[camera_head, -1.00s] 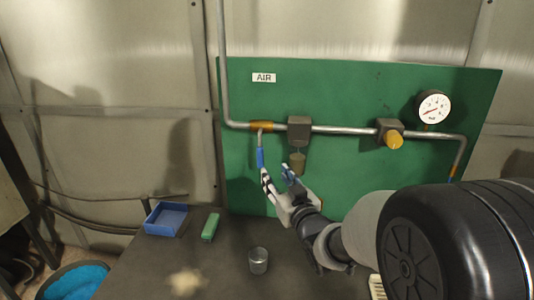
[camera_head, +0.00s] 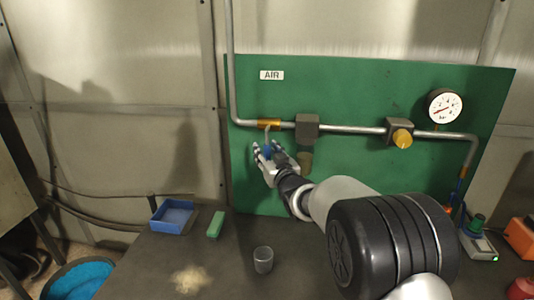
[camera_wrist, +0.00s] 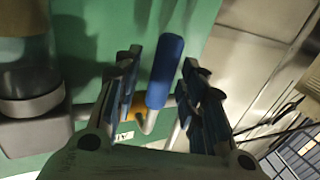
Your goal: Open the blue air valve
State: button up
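The air valve has a brass-coloured body (camera_head: 268,123) on the horizontal pipe, below the AIR label. Its blue handle (camera_wrist: 165,72) hangs down from the body, across the pipe's direction. In the wrist view the handle stands between the two fingers of my gripper (camera_wrist: 160,75), which are apart. The right finger looks very close to the handle; I cannot tell whether it touches. In the head view my gripper (camera_head: 266,150) is at the handle below the pipe, and its fingers hide much of the handle.
A grey filter unit (camera_head: 307,126) with a hanging bowl is just right of the valve. A yellow-knobbed regulator (camera_head: 401,138) and a gauge (camera_head: 444,106) are farther right. A blue tray (camera_head: 158,228), green block (camera_head: 215,224) and metal cup (camera_head: 263,260) are on the bench below.

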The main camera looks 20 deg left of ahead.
jog(key=shift+c, duration=0.2)
grip_shut()
dwell(0.6)
